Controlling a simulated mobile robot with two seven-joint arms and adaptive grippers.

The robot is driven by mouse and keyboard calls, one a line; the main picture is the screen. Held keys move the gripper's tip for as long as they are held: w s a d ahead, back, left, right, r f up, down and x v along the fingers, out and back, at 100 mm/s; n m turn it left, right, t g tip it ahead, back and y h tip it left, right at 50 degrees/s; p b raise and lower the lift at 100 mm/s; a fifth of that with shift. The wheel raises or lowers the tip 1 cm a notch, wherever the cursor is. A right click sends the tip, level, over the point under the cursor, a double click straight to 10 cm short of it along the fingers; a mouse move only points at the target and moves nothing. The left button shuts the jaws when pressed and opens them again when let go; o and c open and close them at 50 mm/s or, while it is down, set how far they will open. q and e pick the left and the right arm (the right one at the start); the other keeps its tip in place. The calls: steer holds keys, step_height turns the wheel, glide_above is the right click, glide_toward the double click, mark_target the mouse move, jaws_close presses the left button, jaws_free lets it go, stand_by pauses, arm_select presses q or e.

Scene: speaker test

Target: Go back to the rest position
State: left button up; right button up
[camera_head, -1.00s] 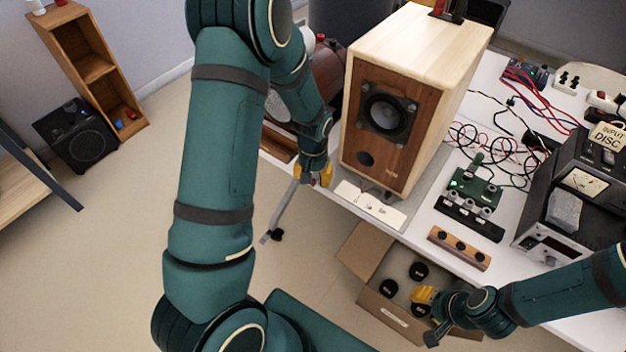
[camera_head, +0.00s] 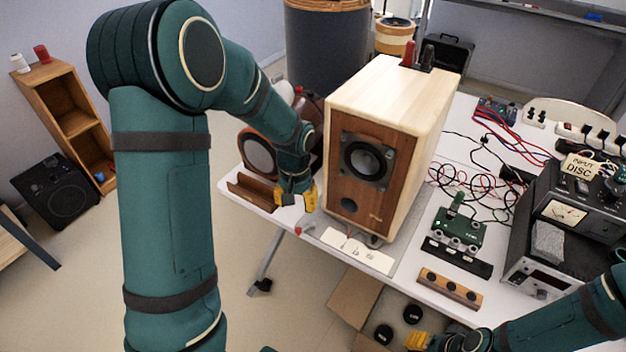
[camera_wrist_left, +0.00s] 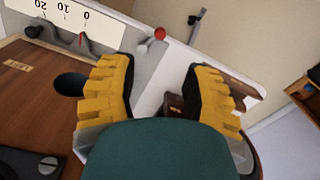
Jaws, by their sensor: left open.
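My left gripper (camera_head: 297,197) has yellow fingers and hangs over the table's front edge, just left of the wooden speaker (camera_head: 385,150). In the left wrist view its two fingers (camera_wrist_left: 163,80) stand apart with nothing held between them. The speaker's brown front also shows there on the left (camera_wrist_left: 30,100). My right gripper (camera_head: 418,342) shows only partly at the bottom edge, near the cardboard box. Its fingers are too cut off to tell their opening.
A white scale card (camera_head: 357,250) lies before the speaker. A small red ball (camera_head: 298,230) is by the left gripper. A brown tray (camera_head: 252,190) lies left of it. An open cardboard box (camera_head: 353,298) stands below the front edge. Electronics (camera_head: 460,230) crowd the right side.

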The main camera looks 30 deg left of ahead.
arm_select(q)
steer(key=s+d+f+h, duration=0.2)
steer(key=s+d+f, duration=0.4)
steer(key=d+f, duration=0.2)
steer(key=s+d+f+m+t+h, duration=0.1)
steer(key=s+d+f, duration=0.5)
steer(key=d, duration=0.5)
step_height(320, 180, down, 3)
steer(key=shift+s+d+r+t+h, duration=0.1)
steer(key=shift+s+d+t+h, duration=0.05)
steer(key=shift+s+t+h, duration=0.2)
